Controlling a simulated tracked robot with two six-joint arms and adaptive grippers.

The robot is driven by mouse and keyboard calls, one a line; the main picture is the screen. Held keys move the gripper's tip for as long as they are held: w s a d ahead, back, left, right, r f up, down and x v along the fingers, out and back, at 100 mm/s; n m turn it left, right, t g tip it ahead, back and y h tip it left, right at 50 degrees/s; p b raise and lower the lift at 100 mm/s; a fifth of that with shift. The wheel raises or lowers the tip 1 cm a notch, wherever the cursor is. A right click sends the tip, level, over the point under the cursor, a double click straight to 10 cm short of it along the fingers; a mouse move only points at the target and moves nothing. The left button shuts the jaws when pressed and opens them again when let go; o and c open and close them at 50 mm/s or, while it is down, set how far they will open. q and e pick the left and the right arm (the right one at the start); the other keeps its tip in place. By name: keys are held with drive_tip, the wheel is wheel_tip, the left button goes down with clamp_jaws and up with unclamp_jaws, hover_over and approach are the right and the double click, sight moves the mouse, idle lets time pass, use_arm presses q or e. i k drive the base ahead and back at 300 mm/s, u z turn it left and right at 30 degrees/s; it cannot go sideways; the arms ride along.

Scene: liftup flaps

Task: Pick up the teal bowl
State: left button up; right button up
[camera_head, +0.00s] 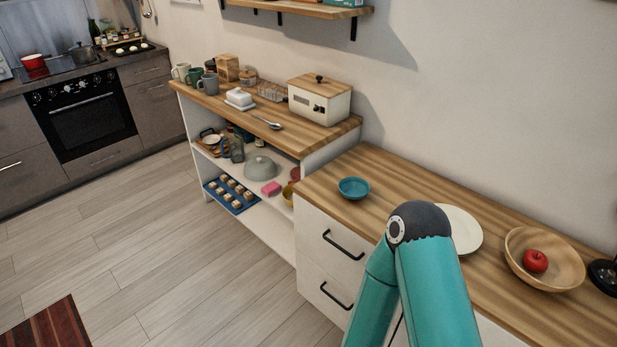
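The teal bowl (354,188) sits upright on the wooden top of the white drawer cabinet, near its left end. It looks empty. A bent teal arm of mine with a dark joint rises from the bottom of the view, just right of the bowl and apart from it in the picture. The arm hides part of the cabinet front and part of a white plate. Neither of my grippers shows in the view.
Right of the bowl are the white plate (461,230) and a wooden bowl (519,262) with a red apple (535,261). A shelf unit (291,144) with a bread box (320,99) stands to the left. The countertop (400,188) behind the teal bowl is clear.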

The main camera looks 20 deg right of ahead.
sight(352, 188)
drive_tip(key=z, duration=0.05)
drive_tip(key=i, duration=1.15)
drive_tip(key=z, duration=0.6)
